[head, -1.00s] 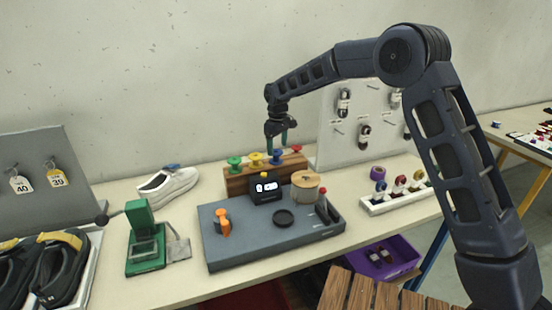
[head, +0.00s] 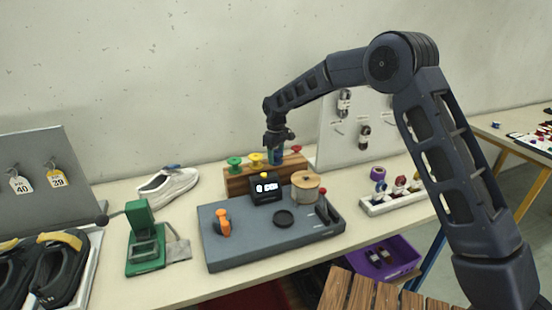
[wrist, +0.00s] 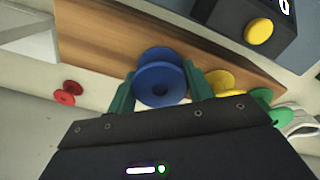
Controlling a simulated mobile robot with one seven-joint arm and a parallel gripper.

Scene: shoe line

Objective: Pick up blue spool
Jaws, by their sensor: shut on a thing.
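The blue spool (wrist: 160,82) sits at the wooden rack (wrist: 95,30), between the two green fingers of my gripper (wrist: 158,92) in the wrist view. The fingers are shut on its sides. In the head view my gripper (head: 275,158) points down at the rack (head: 236,184) and mostly hides the blue spool. I cannot tell whether the spool has left its seat.
A yellow spool (head: 256,159) and a green spool (head: 234,163) stand left of my gripper, a red spool (head: 296,149) right. In front are a black display box (head: 265,188) and a twine roll (head: 305,185) on a grey base (head: 240,250).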

